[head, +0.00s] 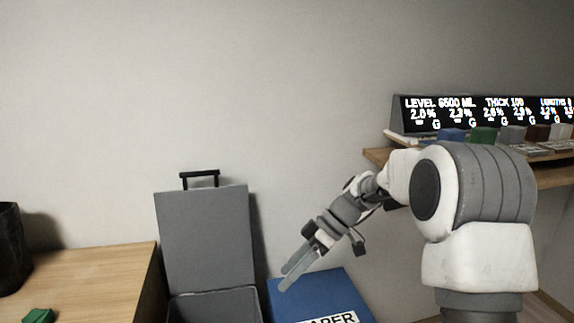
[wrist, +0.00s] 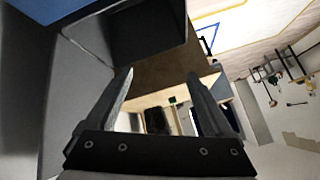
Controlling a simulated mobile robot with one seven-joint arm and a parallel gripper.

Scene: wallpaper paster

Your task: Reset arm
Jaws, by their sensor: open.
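My gripper (head: 288,273) is in the middle of the head view, at the end of my arm, which reaches in from the right.
An open grey case (head: 205,240) with a black handle stands left of my gripper. A wooden table (head: 100,280) at the left bears a green block (head: 38,316) and a dark bin (head: 10,250). A shelf (head: 375,156) at the right holds coloured blocks and a lit display (head: 485,112).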

